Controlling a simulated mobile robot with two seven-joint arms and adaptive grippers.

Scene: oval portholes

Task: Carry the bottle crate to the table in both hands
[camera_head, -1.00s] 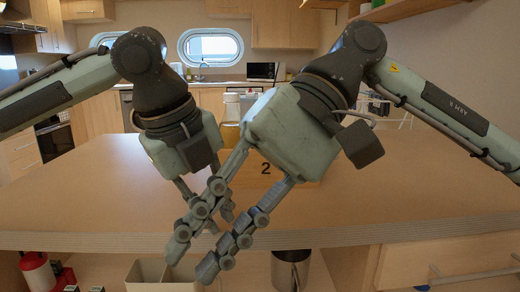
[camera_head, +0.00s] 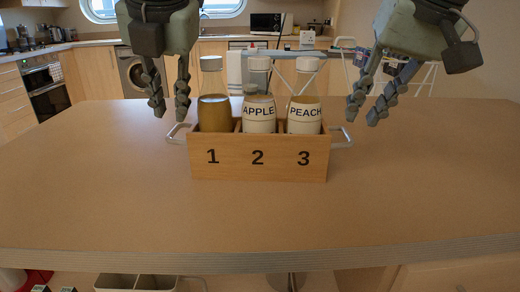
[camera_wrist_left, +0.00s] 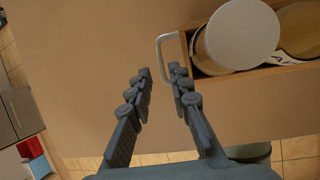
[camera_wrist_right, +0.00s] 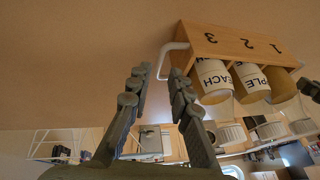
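The wooden bottle crate (camera_head: 232,172), marked 1, 2 and 3, stands upright on the table (camera_head: 120,205). It holds three bottles: an unlabelled one (camera_head: 213,112) in 1, the APPLE bottle (camera_head: 259,114) in 2 and the PEACH bottle (camera_head: 304,116) in 3. My left gripper (camera_head: 168,108) is open, above and just left of the left handle (camera_head: 176,134); that handle also shows in the left wrist view (camera_wrist_left: 160,52). My right gripper (camera_head: 364,112) is open, above and right of the right handle (camera_head: 346,138); it shows beside the fingers in the right wrist view (camera_wrist_right: 165,58). Neither gripper touches the crate.
The table is clear around the crate. Its front edge (camera_head: 260,262) runs across the picture, with a pale divided bin (camera_head: 135,283) below it. A kitchen counter with an oven (camera_head: 47,92) and a washing machine (camera_head: 130,72) stands behind.

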